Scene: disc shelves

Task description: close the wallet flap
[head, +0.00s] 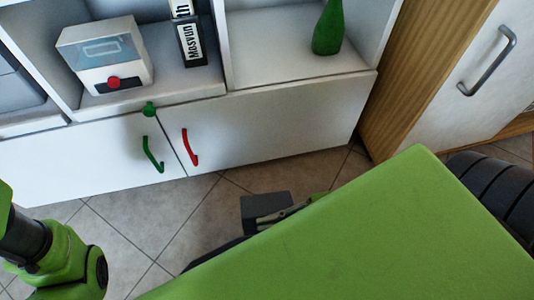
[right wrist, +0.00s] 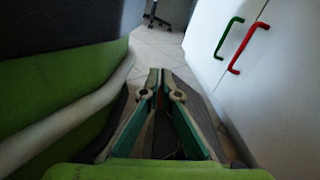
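No wallet and no flap show in either view. My right gripper (head: 288,212) is partly hidden in the head view, low over the tiled floor in front of the white cabinet. In the right wrist view its two teal-padded fingers (right wrist: 159,80) come together at the tips, with nothing seen between them. My left arm shows at the lower left of the head view, but its gripper is outside the picture.
A white cabinet (head: 270,130) has a green handle (head: 152,155) and a red handle (head: 190,147). Its shelf holds a white box with a red knob (head: 106,62), a dark labelled box (head: 190,42) and a green bottle (head: 328,30). Tiled floor (head: 200,200) shows before it.

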